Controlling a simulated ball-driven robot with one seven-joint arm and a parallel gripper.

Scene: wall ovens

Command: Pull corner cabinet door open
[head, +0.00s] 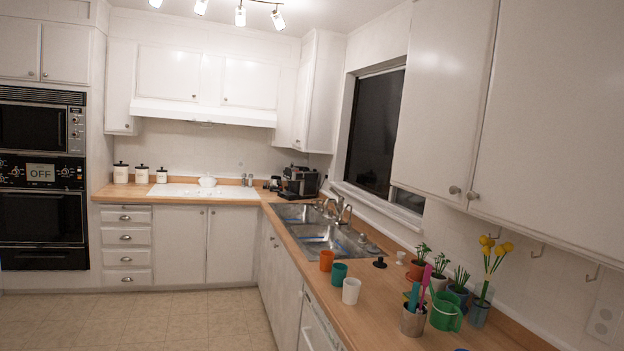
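White cabinets meet at the back right corner of the kitchen. An upper corner cabinet (318,92) hangs there beside the window, and its door looks shut. Below the counter, a left base door (180,245) and a right base door (232,246) face me, both shut, with small knobs near their top edges where they meet. More base doors (271,255) run along the right side under the sink, seen at a steep angle. I cannot tell which door is the one called the corner cabinet door. My gripper is not in view.
Tiled floor (180,318) is clear in front of the back cabinets. The wooden counter (372,318) juts out on the right, with cups, potted plants and a steel sink (330,237). Wall ovens (42,180) stand at left, beside drawers (126,257). Upper cabinets (440,100) overhang the right counter.

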